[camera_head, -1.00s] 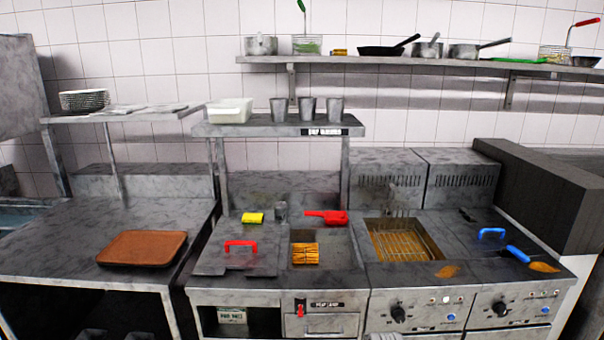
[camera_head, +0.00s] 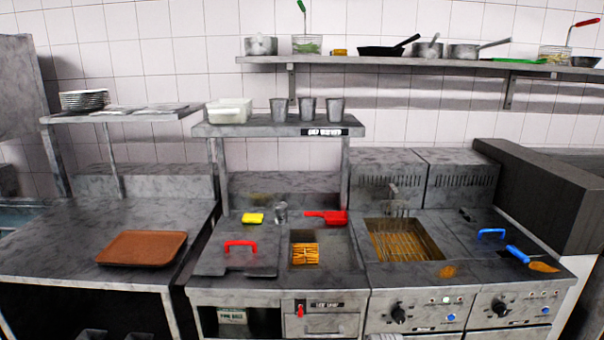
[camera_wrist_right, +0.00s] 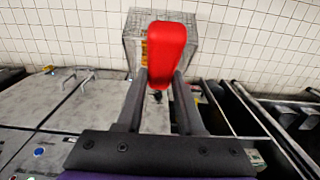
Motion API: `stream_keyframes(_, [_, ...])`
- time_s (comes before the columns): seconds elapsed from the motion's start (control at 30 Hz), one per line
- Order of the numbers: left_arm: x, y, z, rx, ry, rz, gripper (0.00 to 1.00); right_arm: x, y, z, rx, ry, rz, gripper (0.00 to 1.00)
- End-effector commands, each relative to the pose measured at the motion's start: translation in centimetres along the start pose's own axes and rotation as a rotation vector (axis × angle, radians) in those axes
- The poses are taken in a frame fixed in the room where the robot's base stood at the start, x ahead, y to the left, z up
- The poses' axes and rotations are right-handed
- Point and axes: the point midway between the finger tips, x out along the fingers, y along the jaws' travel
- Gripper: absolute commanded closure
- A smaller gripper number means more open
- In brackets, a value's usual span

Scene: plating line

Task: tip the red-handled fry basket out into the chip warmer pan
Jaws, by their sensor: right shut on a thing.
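In the right wrist view my right gripper (camera_wrist_right: 159,80) is shut on a red handle (camera_wrist_right: 166,50). A wire basket (camera_wrist_right: 186,32) is beyond the handle, with a little yellow showing inside; its contents are mostly hidden. The held basket and my right arm cannot be made out in the head view. The chip warmer pan (camera_head: 338,253) is a sunken square well in the middle counter, with yellow chips (camera_head: 305,253) inside. My left gripper is not in view.
A red scoop (camera_head: 327,216) lies behind the pan. A red-handled lid (camera_head: 240,247) is left of it. The fryer well (camera_head: 436,250) is right. Another red-handled basket (camera_head: 555,52) stands on the wall shelf (camera_head: 400,61). An overshelf (camera_head: 255,128) with tumblers hangs behind the pan.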

Motion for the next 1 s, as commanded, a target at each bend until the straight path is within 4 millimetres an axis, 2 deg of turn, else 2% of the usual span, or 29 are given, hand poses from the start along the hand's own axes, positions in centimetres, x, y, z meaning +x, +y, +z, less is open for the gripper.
stream_keyframes(0.33, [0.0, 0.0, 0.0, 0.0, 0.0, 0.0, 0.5, -0.1, -0.1, 0.0, -0.003, 0.0, 0.0, 1.0])
stream_keyframes(0.47, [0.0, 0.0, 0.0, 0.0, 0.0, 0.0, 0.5, -0.6, -0.7, -0.2, -0.033, 0.0, 0.0, 1.0])
stream_keyframes(0.67, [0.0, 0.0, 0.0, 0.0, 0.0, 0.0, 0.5, -2.7, -3.2, -1.1, -0.162, 0.001, -0.001, 1.0])
stream_keyframes(1.0, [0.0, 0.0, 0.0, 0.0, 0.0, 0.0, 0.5, -8.2, -9.5, -3.3, -0.503, 0.0, 0.0, 1.0])
